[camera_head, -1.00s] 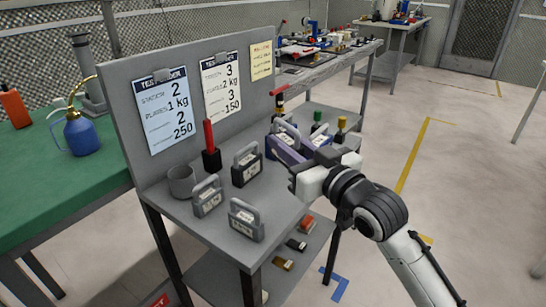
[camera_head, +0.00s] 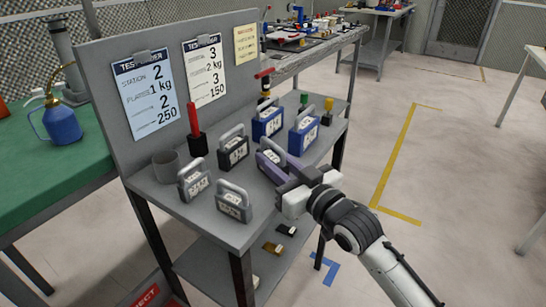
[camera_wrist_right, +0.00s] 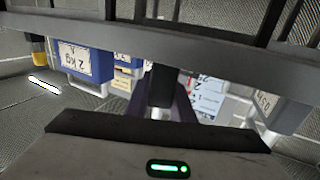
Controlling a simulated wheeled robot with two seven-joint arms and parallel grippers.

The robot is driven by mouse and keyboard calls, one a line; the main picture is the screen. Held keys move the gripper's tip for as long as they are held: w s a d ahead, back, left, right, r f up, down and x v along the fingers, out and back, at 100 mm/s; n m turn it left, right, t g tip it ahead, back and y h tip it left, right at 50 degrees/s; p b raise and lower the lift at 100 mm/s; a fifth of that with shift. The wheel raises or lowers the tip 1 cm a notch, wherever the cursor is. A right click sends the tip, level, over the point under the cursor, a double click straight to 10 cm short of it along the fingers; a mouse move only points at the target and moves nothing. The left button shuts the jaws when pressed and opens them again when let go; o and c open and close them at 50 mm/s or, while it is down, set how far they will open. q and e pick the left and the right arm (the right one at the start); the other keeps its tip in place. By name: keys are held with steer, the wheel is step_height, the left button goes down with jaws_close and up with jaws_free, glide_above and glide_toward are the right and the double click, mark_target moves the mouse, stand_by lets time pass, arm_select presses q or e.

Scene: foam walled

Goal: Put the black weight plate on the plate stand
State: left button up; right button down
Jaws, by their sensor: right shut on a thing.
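The black weight plate (camera_head: 233,152), a block with a grey handle and white label, stands on the grey bench in the head view, left of my right gripper (camera_head: 288,183). A red upright on a black base (camera_head: 198,146) stands behind the black plate. I cannot tell if this is the plate stand. My left gripper is out of view.
Two blue weights (camera_head: 267,123) stand beyond the purple plate, near green-topped (camera_head: 303,102) and yellow-topped (camera_head: 328,110) posts. A board with sheets (camera_head: 147,90) backs the bench.

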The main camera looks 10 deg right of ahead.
steer(key=shift+r, duration=0.25)
steer(key=c, duration=1.9)
jaws_free()
steer(key=shift+f, duration=0.35)
steer(key=o, duration=0.4)
steer(key=shift+c, duration=0.2)
steer(key=shift+r, duration=0.15)
steer(key=v, duration=1.2)
steer(key=s+f+g+h, duration=0.1)
steer(key=s+f+g, duration=0.1)
steer(key=s+f, duration=0.4)
steer(key=s+a+f+m+g+h, duration=0.1)
steer(key=s+f+g, duration=0.2)
steer(key=s+f, duration=0.4)
steer(key=s+f+m+g+h, duration=0.1)
steer(key=s+f, duration=0.6)
steer(key=f, duration=1.1)
steer(key=shift+a+f+g+h+p, duration=0.2)
steer(key=shift+a+g+h+p, duration=0.25)
steer(key=shift+g, duration=0.45)
